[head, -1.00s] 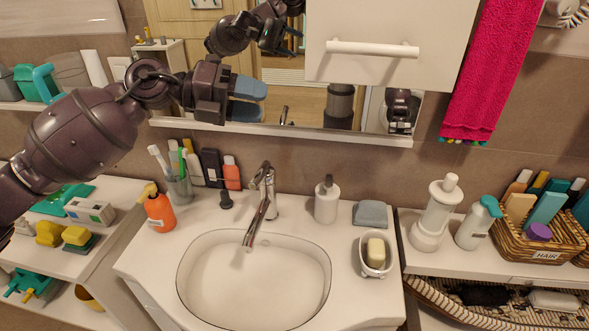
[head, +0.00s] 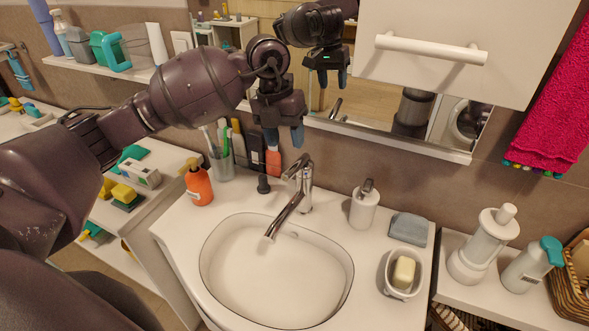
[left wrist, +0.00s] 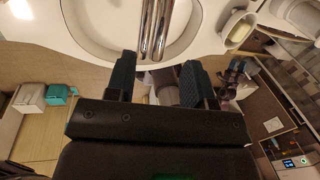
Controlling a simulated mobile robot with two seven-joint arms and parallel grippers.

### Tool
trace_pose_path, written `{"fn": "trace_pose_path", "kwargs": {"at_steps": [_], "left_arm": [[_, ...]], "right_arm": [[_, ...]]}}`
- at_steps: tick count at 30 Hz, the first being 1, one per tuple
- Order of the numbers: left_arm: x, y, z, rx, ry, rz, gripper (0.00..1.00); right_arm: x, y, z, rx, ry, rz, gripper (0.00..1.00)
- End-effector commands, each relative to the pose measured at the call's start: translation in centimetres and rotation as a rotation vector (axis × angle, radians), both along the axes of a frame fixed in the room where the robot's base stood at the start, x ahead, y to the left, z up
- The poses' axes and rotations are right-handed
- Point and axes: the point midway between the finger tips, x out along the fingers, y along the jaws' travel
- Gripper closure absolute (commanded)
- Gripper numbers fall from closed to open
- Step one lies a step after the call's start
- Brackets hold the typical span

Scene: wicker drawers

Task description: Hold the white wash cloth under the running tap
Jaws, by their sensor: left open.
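The chrome tap (head: 292,200) stands at the back of the white washbasin (head: 345,262), its spout over the bowl. I cannot make out a water stream. My left gripper (head: 284,137) points down, open and empty, above and behind the tap, near the mirror. In the left wrist view the gripper's fingers (left wrist: 160,82) are spread apart, with the tap (left wrist: 155,25) beyond them. No plainly white wash cloth shows; a folded grey-blue cloth or sponge (head: 408,229) lies at the basin top's right rear. My right gripper is not in view.
A white soap dispenser (head: 364,205) and a soap dish (head: 402,274) with yellow soap stand right of the bowl. An orange bottle (head: 198,185) and a toothbrush cup (head: 221,165) stand left. A mirror (head: 365,105) and cabinet (head: 440,45) rise behind.

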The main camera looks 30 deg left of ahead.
Motion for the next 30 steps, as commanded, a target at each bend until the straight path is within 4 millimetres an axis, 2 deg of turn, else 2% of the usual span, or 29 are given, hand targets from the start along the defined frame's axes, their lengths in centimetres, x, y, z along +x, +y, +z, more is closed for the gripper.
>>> {"fn": "trace_pose_path", "kwargs": {"at_steps": [9,15,21,29,30], "left_arm": [[0.1,-1.1,-5.3,-0.002,0.003,-0.002,0.52],[0.1,-1.5,-7.7,-0.004,0.0,-0.002,0.52],[0.2,-1.7,-8.7,-0.003,-0.001,-0.001,0.52],[0.2,-1.7,-8.8,-0.003,-0.002,-0.002,0.52],[0.2,-1.7,-8.8,-0.003,-0.002,-0.002,0.56]], "right_arm": [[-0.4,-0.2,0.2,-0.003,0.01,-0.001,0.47],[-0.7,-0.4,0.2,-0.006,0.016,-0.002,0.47],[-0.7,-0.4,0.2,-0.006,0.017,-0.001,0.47],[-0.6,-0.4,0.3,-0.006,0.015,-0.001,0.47],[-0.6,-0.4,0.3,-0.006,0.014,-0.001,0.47]]}}
